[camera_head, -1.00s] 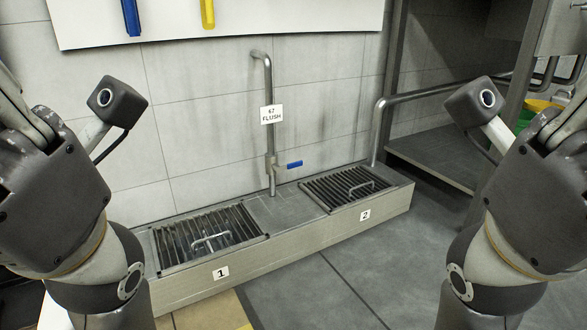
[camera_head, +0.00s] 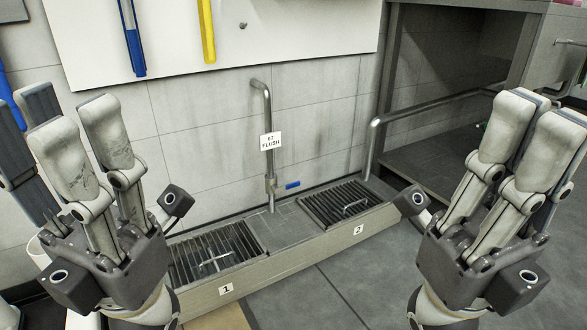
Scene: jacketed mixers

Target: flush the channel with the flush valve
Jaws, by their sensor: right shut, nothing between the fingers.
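The flush valve is on a grey upright pipe (camera_head: 267,140) against the tiled wall, with a white FLUSH sign (camera_head: 270,141). Its blue lever (camera_head: 292,185) points to the right, roughly level. The pipe stands on the channel (camera_head: 283,231), between grate 1 (camera_head: 205,250) and grate 2 (camera_head: 335,203). My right gripper (camera_head: 541,105) is at the right, fingers up, shut and empty, well apart from the valve. My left gripper (camera_head: 82,112) is at the left, fingers up, apart from the valve. No water flow is visible.
A white board (camera_head: 290,30) with blue (camera_head: 132,40) and yellow (camera_head: 207,30) tools hangs on the wall above. A bent grey pipe (camera_head: 372,140) rises behind grate 2. A dark shelf frame (camera_head: 440,110) stands at the right. Floor (camera_head: 345,280) in front is clear.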

